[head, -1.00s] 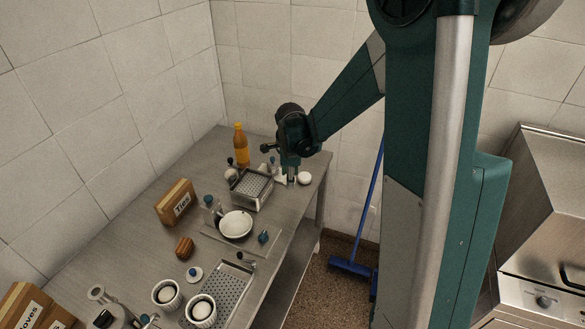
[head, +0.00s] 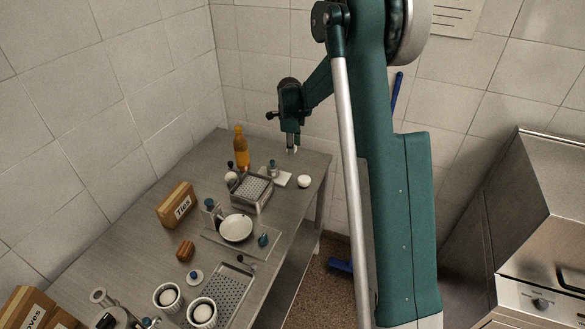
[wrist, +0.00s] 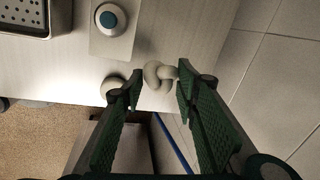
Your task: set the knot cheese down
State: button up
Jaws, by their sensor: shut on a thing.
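My gripper (head: 291,149) is raised above the far right end of the steel table (head: 318,165). In the wrist view its green fingers (wrist: 160,79) are closed around the sides of the pale knot cheese (wrist: 158,74), which looks like a knotted loop. In the head view only a small white bit of it shows at the fingertips. A round white ball (head: 304,181) rests on the table near the right edge, below my gripper; it also shows in the wrist view (wrist: 111,87), partly behind the left finger.
A perforated basket (head: 262,205) stands left of my gripper, with a blue-topped item (head: 273,166) on a pale board beside it. An orange bottle (head: 240,150) stands behind. The tiled wall is close; bare table lies around the ball.

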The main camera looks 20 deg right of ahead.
jog(key=shift+w+d, duration=0.45)
jog(key=shift+w, duration=0.2)
send_over(293, 167)
jog(key=shift+s+a+f, duration=0.1)
jog(key=shift+s+f, duration=0.05)
jog(key=shift+f, duration=1.45)
jog(key=shift+s+a+f, duration=0.1)
jog(key=shift+f, duration=1.45)
jog(key=shift+s+x, duration=0.15)
jog(key=shift+x, duration=0.8)
jog(key=shift+s+x, duration=0.15)
jog(key=shift+x, duration=0.75)
jog(key=shift+a+f, duration=0.2)
jog(key=o, duration=0.4)
jog(key=shift+f, duration=0.1)
jog(key=o, duration=0.5)
jog(key=shift+c, duration=0.2)
